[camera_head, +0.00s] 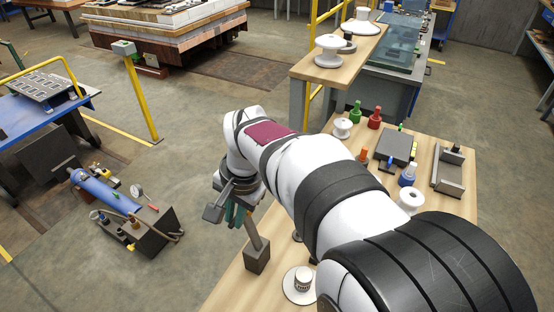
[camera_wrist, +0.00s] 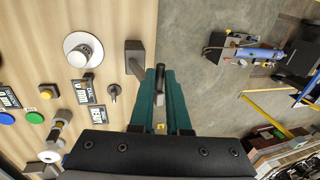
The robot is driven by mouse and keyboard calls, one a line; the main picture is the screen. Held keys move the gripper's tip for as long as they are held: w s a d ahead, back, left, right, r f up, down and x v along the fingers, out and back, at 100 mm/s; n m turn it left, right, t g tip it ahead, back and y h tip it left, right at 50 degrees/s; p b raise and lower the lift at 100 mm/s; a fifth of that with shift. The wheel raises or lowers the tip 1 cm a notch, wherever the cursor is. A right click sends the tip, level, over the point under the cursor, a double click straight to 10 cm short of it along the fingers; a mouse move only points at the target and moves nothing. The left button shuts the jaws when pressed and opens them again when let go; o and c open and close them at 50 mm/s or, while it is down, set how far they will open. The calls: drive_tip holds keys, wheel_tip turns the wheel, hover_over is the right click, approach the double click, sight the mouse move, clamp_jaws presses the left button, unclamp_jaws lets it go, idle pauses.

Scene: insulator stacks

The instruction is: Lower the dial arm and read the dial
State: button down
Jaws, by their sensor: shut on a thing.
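A dark block (camera_head: 257,258) stands near the table's left edge with a grey arm (camera_head: 252,232) rising from it, tilted toward my gripper (camera_head: 235,214). In the wrist view the same block (camera_wrist: 135,57) shows from above, and its arm ends in a black grip (camera_wrist: 160,80). My gripper's teal fingers (camera_wrist: 161,72) are shut on this black grip. I cannot make out a dial reading.
The wooden table (camera_head: 232,289) holds white insulators (camera_head: 411,199), green and red bottles (camera_head: 374,117), a dark box (camera_head: 396,147) and a metal tray (camera_head: 447,172). Open floor lies left of the table, with a blue cylinder unit (camera_head: 102,193) beyond.

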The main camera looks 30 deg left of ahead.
drive_tip(key=shift+d, duration=0.1)
drive_tip(key=d+f+y, duration=0.2)
drive_tip(key=d+y, duration=0.7)
drive_tip(key=d, duration=0.2)
drive_tip(key=shift+d+f+y, duration=1)
drive_tip(key=shift+f+y, duration=0.05)
drive_tip(key=shift+f, duration=1)
drive_tip(key=shift+d+f+y, duration=0.95)
drive_tip(key=shift+f+y, duration=0.15)
drive_tip(key=shift+f, duration=0.95)
drive_tip(key=shift+d+f+y, duration=1)
drive_tip(key=shift+f+y, duration=0.05)
drive_tip(key=shift+f, duration=1)
drive_tip(key=c, duration=0.9)
unclamp_jaws()
